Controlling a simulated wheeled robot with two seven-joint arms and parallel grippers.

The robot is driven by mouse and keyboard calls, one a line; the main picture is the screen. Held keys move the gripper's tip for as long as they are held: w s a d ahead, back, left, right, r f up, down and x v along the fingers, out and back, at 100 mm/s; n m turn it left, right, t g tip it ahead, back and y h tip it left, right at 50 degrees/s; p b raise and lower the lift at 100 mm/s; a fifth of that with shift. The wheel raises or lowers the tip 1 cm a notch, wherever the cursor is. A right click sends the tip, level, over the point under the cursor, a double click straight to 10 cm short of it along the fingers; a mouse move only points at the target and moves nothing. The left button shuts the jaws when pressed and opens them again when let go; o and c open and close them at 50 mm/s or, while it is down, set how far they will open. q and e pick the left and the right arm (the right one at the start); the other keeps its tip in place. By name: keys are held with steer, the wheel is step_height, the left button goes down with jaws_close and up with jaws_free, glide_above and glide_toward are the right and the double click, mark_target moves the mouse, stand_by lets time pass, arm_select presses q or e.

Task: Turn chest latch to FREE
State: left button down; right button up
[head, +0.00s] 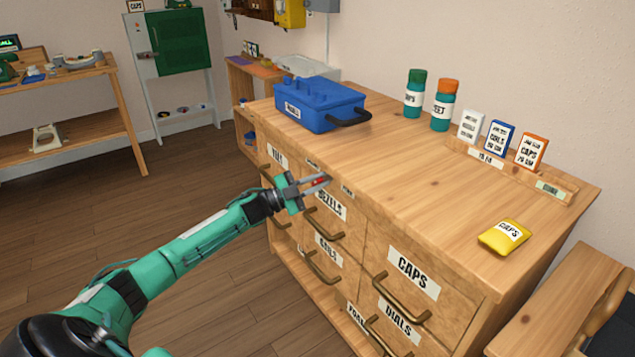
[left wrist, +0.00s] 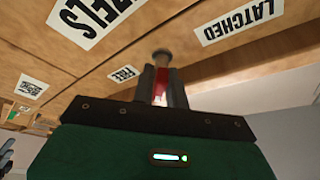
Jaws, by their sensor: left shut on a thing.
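The wooden chest (head: 430,235) stands at the centre right with labelled drawers. My left gripper (head: 316,184) is at its front top edge, above the BEZELS drawer label (head: 331,205). Its jaws are shut on the red latch (head: 320,182). In the left wrist view the red latch (left wrist: 161,84) shows between the two dark fingers (left wrist: 161,88), with a round grey end beyond them. A FREE label (left wrist: 123,75) lies left of the fingers and a LATCHED label (left wrist: 236,20) lies to the upper right. The fingers hide much of the latch. My right gripper is out of view.
On the chest top stand a blue toolbox (head: 318,102), two bottles (head: 441,106), several small cards (head: 499,138) and a yellow CAPS packet (head: 503,236). Drawer handles (head: 402,299) stick out of the front. The floor (head: 175,200) to the left is clear.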

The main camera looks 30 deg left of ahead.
arm_select(q)
steer(key=c, duration=1.8)
jaws_free()
steer(key=shift+o, duration=0.2)
steer(key=shift+s, duration=0.1)
